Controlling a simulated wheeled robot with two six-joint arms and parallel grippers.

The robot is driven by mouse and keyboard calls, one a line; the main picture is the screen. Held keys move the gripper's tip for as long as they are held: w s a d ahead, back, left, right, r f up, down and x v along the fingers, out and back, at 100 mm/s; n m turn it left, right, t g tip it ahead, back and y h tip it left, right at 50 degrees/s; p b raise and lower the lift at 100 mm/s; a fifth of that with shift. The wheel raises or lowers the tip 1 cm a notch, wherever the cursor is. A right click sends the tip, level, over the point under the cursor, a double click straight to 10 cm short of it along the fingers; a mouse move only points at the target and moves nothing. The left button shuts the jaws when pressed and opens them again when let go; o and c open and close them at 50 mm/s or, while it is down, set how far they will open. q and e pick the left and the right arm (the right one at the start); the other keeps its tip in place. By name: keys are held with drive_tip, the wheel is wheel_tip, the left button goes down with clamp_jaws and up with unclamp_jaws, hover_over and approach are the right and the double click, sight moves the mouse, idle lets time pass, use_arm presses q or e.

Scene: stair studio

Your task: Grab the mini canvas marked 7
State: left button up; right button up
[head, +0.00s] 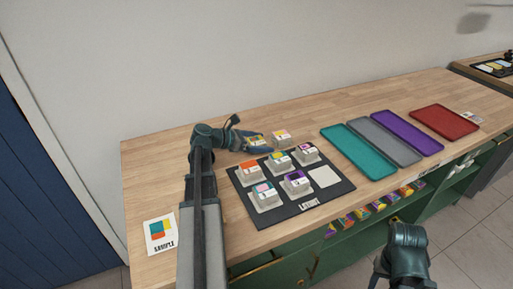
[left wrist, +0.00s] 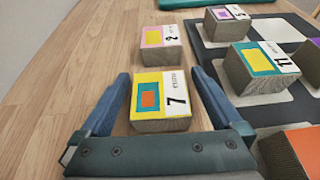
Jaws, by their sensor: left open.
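The mini canvas marked 7 (left wrist: 160,102) is a thick block with a yellow, teal and orange top. It lies on the bare wood and also shows in the head view (head: 254,140).
A black layout board (head: 268,218) holds several canvases, with one pale empty square (head: 325,177). Teal (head: 352,163), grey (head: 392,152), purple (head: 423,142) and red (head: 440,121) trays lie to the right. A sample card (head: 160,233) lies at the near left.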

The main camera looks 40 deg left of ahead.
use_arm(q)
drive_tip(key=shift+w+d+f, duration=0.1)
drive_tip(key=shift+w+f, duration=0.1)
drive_tip(key=shift+w, duration=0.1)
drive_tip(key=shift+r, duration=0.1)
drive_tip(key=c, duration=1.4)
drive_tip(key=shift+o, duration=0.2)
